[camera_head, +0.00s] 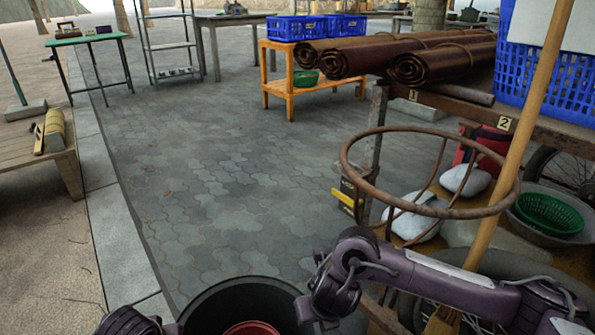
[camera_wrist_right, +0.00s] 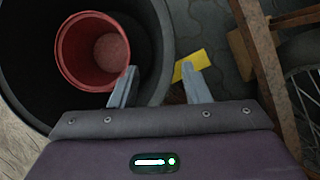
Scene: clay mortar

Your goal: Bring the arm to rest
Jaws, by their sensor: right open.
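My right arm reaches in from the right of the head view and bends downward beside a black tub (camera_head: 205,312). The right gripper itself is hidden there. In the right wrist view my right gripper (camera_wrist_right: 160,80) is open, with two grey fingers apart and nothing between them. A red bucket (camera_head: 252,328) sits inside the tub and also shows in the wrist view (camera_wrist_right: 72,62). Part of my left arm shows at the bottom left; its gripper is out of view.
A rusty hoop stand (camera_head: 362,190) rises just beyond my right arm. A wooden broom handle (camera_head: 535,100) leans at right, near white sacks (camera_head: 465,180) and a wheel. A yellow object (camera_wrist_right: 190,65) lies near the right finger. The paved floor (camera_head: 215,190) at centre is clear.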

